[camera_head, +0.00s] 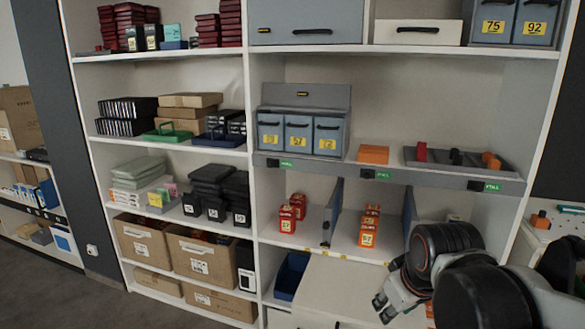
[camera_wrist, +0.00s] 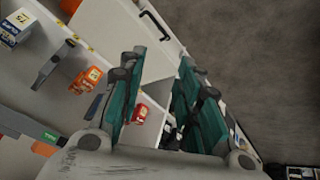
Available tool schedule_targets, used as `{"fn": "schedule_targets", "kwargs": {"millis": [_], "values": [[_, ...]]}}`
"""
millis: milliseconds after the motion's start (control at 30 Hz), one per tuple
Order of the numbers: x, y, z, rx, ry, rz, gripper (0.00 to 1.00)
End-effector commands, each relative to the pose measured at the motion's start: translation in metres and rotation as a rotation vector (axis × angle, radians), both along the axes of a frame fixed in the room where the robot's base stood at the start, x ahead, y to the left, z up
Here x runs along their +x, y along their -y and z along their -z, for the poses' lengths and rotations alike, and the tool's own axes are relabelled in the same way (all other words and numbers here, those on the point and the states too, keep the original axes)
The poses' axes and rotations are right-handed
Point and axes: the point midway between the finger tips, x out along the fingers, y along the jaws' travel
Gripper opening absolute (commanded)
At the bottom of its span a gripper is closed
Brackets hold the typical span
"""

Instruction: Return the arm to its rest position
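My gripper (camera_head: 381,309) is at the lower right of the head view, in front of the white shelf unit and below the shelf with the small red boxes. In the wrist view my gripper (camera_wrist: 160,62) shows two green-padded fingers standing apart, with nothing held between them. A red box (camera_wrist: 140,113) shows through the gap, apart from the fingers. My dark, rounded arm links fill the lower right of the head view and hide part of the shelving there.
Red boxes (camera_head: 287,219) and orange-red boxes (camera_head: 368,230) stand on a shelf with grey dividers (camera_head: 333,212). A blue bin (camera_head: 290,277) sits lower. Cardboard cartons (camera_head: 200,260) fill the lower left shelves. A workbench edge (camera_head: 550,225) is at the far right. Grey floor is open at lower left.

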Motion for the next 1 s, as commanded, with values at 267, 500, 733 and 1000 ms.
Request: {"fn": "schedule_targets", "kwargs": {"millis": [267, 500, 733, 1000], "values": [[-0.066, 0.001, -0.008, 0.118, 0.080, 0.190, 0.31], [-0.097, 0.001, -0.004, 0.197, 0.128, 0.300, 0.31], [-0.103, 0.001, -0.003, 0.216, 0.138, 0.326, 0.31], [-0.103, 0.001, -0.003, 0.215, 0.137, 0.325, 0.31]]}}
